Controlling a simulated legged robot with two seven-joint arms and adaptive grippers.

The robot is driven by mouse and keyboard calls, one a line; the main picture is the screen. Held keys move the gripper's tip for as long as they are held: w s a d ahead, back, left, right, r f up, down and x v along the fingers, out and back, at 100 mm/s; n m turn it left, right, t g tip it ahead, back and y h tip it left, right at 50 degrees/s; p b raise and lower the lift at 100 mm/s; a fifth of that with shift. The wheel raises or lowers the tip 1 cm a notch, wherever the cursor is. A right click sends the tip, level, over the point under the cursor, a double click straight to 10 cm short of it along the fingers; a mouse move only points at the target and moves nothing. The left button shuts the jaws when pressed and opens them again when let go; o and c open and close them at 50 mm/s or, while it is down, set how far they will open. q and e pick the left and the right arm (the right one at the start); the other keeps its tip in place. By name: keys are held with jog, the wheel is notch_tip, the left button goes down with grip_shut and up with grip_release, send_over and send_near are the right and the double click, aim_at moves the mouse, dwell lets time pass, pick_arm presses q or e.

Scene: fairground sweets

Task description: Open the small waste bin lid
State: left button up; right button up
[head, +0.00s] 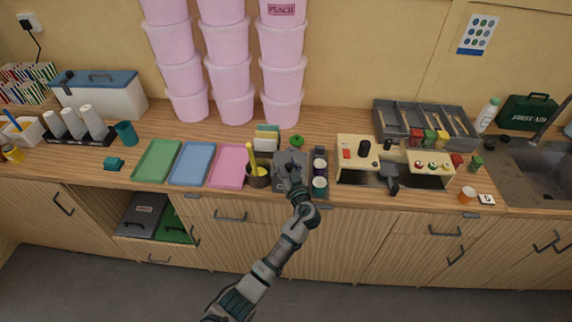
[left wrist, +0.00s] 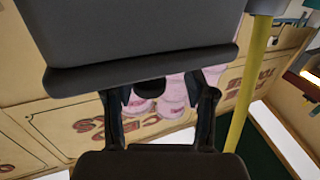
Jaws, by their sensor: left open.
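The small waste bin (head: 280,158) is a dark grey box on the counter, between a brown pot with a yellow stick and some dark cups. My left gripper (head: 293,178) is over its front, partly hiding it. In the left wrist view a large dark grey panel with a rolled lip, apparently part of the bin (left wrist: 140,45), fills the top. The open left fingers (left wrist: 160,105) stand below that lip with nothing clearly held between them. I cannot tell whether they touch it or whether the lid is raised. My right gripper is not in view.
The brown pot (head: 258,178) stands close left of the bin, its yellow stick (left wrist: 244,85) rising beside my gripper. Dark cups (head: 320,186) stand close right. Pink tubs (head: 282,80) are stacked behind. Coloured trays (head: 192,164) lie left; a cream toy-like stand (head: 350,150) is right.

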aim_at(290, 157)
pick_arm(q)
jog(key=shift+d, duration=0.75)
jog(key=shift+c, duration=1.2)
jog(key=shift+s+d+r, duration=0.15)
jog(key=shift+d, duration=0.05)
jog(key=c, duration=0.8)
jog(key=shift+a, duration=0.4)
grip_shut()
jog(key=shift+a+r, duration=0.1)
jog(key=shift+w+d+r+m+g+p, duration=0.15)
jog(key=shift+r+g+p, duration=0.2)
jog(key=shift+p, duration=0.3)
jog(key=shift+w+d+r+m+g+p, duration=0.15)
jog(key=shift+r+g+p, duration=0.1)
jog(key=shift+r+p, duration=0.25)
jog(key=shift+w+r+g+h+p, duration=0.4)
jog(key=shift+g+p, duration=0.1)
jog(key=shift+p, duration=0.1)
jog(key=shift+w+a, duration=0.15)
jog(key=shift+w, duration=0.05)
jog(key=shift+w+r+m+b, duration=0.3)
jog(key=shift+w+r+b, duration=0.25)
jog(key=shift+b, duration=0.45)
jog(key=shift+w+r+b, duration=0.5)
jog(key=shift+w+b, duration=0.05)
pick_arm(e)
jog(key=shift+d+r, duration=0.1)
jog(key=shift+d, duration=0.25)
